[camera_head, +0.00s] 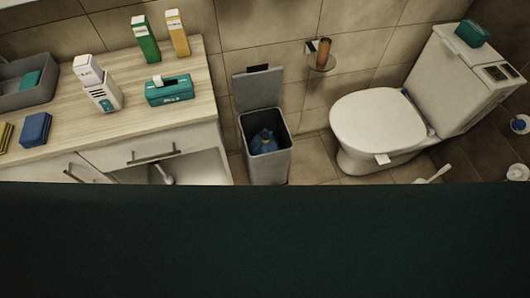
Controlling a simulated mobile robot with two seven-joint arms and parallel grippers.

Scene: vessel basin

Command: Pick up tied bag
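A grey trash bin (268,166) stands on the floor between the counter and the toilet, with its lid (257,88) raised against the wall. Inside it lies a dark bag with a blue part (265,140) near its top. Only the upper part of the bag shows; the bin walls hide the rest, and I cannot make out a knot. Neither of my grippers shows in the head view.
A wooden counter (120,108) at left holds boxes, bottles, a tissue box (169,92) and a grey basket (30,95). A white toilet (378,125) stands at right, and a paper holder (321,54) is on the wall. A large dark surface covers the lower view.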

